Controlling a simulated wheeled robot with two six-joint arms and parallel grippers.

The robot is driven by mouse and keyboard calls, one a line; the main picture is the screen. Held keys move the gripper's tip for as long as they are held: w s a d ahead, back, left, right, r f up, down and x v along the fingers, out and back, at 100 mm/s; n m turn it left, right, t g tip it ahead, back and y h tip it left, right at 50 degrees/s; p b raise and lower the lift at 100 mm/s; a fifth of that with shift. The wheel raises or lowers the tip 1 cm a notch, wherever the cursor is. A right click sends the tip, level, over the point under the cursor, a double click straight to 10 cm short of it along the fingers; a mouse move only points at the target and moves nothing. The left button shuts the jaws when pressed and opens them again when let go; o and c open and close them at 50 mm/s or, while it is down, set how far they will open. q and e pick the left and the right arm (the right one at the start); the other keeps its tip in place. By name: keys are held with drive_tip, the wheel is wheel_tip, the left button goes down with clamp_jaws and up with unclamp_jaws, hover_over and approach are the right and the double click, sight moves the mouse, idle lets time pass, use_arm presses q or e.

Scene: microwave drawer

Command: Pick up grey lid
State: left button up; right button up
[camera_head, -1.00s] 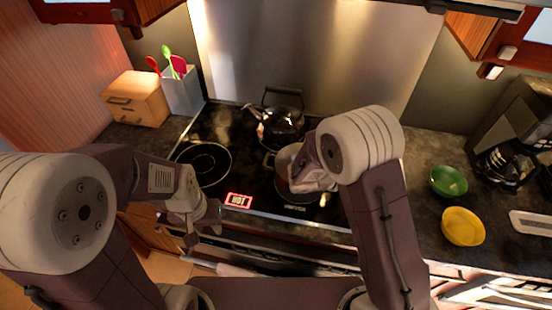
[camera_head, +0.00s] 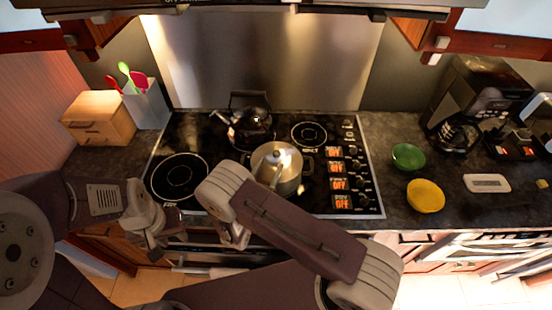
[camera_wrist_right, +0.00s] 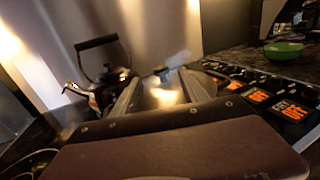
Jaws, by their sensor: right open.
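The grey lid (camera_head: 284,156) sits on a pot (camera_head: 290,188) on the stove. In the right wrist view, the lid (camera_wrist_right: 165,97) with its dark knob shows just ahead of my right gripper (camera_wrist_right: 163,88). Its jaws are open, with one finger on each side of the knob and nothing held. I cannot tell whether the fingers touch the lid. In the head view, my right arm hides the lower left of the pot. My left gripper (camera_head: 150,235) hangs in front of the stove's left edge, away from the lid; its jaw opening is unclear.
A black kettle (camera_head: 250,127) stands behind the pot. Stove controls lie right of it. A green bowl (camera_head: 408,157), a yellow bowl (camera_head: 425,196) and a coffee maker (camera_head: 470,105) stand on the right counter. A wooden box (camera_head: 98,118) and a utensil holder (camera_head: 146,103) stand at left.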

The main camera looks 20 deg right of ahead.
sight(275, 157)
drive_tip(key=p+x, duration=0.1)
drive_tip(key=x, duration=0.3)
drive_tip(key=shift+d+r, duration=0.1)
drive_tip(key=shift+d, duration=0.2)
drive_tip(key=shift+w, duration=0.15)
drive_tip(key=shift+a, duration=0.15)
drive_tip(key=shift+c, duration=1.2)
drive_tip(key=c, duration=0.5)
clamp_jaws()
use_arm(q)
wheel_tip(275, 157, up, 2)
drive_tip(key=shift+d+r, duration=0.1)
drive_tip(key=shift+d, duration=0.05)
drive_tip(key=shift+w, duration=0.1)
